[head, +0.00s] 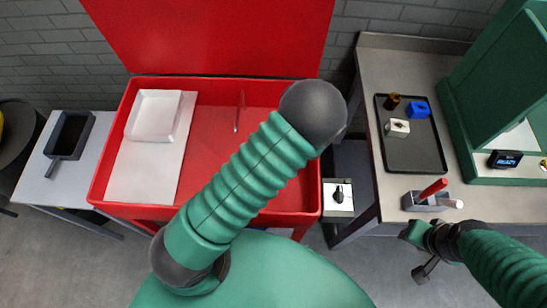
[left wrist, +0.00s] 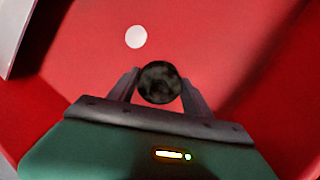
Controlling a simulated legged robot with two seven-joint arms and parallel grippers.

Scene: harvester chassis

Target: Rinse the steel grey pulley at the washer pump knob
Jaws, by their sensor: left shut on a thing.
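In the left wrist view my left gripper (left wrist: 160,80) is shut on a dark, mottled round part, which I take for the pulley (left wrist: 160,84). It is held over the red floor of the washer basin. In the head view my left arm crosses the red washer basin (head: 205,135) and hides that gripper and the pulley. The black pump knob (head: 339,195) sits on a pale plate just right of the basin. My right gripper (head: 418,240) is at the lower right, in front of the bench; its jaw opening is unclear.
A white tray (head: 153,115) lies on a pale board in the basin's left side. A thin upright spout (head: 239,112) stands at the back. A black tray (head: 412,150) with small parts and a grey holder (head: 425,202) with a red-handled tool are on the right bench.

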